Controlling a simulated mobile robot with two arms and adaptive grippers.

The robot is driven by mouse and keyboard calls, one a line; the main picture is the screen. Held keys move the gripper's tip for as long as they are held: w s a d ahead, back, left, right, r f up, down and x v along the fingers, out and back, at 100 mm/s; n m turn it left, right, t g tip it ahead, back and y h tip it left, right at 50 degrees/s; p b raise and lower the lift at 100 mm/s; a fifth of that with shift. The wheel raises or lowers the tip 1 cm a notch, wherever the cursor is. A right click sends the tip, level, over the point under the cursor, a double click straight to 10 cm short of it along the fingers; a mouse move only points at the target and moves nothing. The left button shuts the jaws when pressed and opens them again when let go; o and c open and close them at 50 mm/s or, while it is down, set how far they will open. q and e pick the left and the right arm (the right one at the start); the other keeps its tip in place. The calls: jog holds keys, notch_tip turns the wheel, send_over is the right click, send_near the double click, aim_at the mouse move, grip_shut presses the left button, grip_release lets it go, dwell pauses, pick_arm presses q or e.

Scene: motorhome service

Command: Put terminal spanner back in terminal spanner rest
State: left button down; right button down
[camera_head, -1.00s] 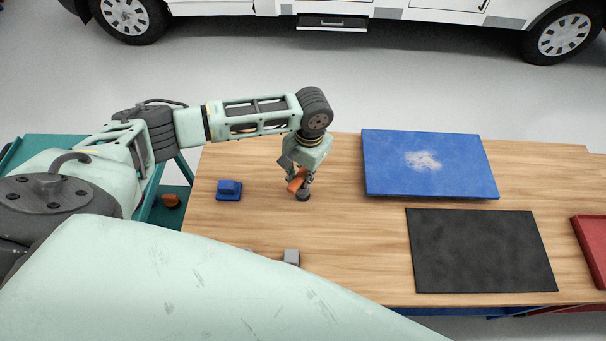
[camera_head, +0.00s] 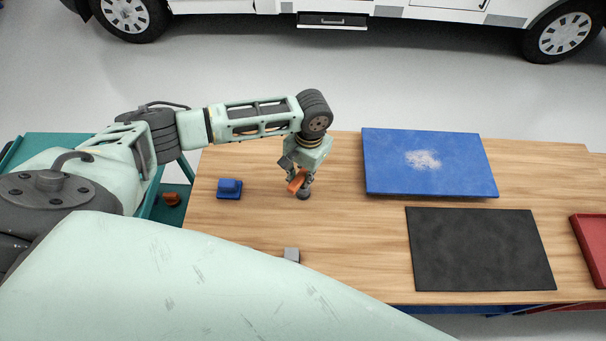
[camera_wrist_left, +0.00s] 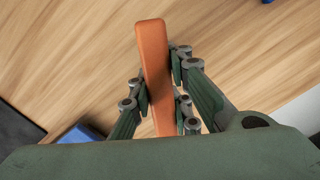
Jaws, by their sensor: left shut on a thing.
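The terminal spanner looks like an orange bar (camera_head: 296,182); it also shows in the left wrist view (camera_wrist_left: 154,70), long and upright in the picture. My left gripper (camera_head: 303,188) is shut on it above the wooden table, and in the left wrist view the fingers (camera_wrist_left: 160,95) press on both its sides. A dark round foot shows just below the gripper in the head view; I cannot tell what it belongs to. A small blue block with a raised part (camera_head: 229,188) sits left of the gripper. I cannot tell whether it is the spanner rest. My right gripper is out of view.
A blue board (camera_head: 430,180) and a black mat (camera_head: 480,250) lie to the right on the table (camera_head: 345,260). A red tray (camera_head: 590,250) is at the right edge. A teal cart (camera_head: 60,145) is at left.

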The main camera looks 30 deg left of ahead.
pick_arm(q)
jog(key=shift+f+b, duration=0.35)
jog(key=shift+f, duration=0.45)
jog(key=c, duration=1.5)
grip_release()
jog(key=shift+c, duration=0.2)
jog(key=r, duration=0.7)
jog(key=w+r, duration=0.1)
jog(key=r, duration=0.2)
jog(key=shift+d+r, duration=0.3)
jog(key=shift+r, duration=0.7)
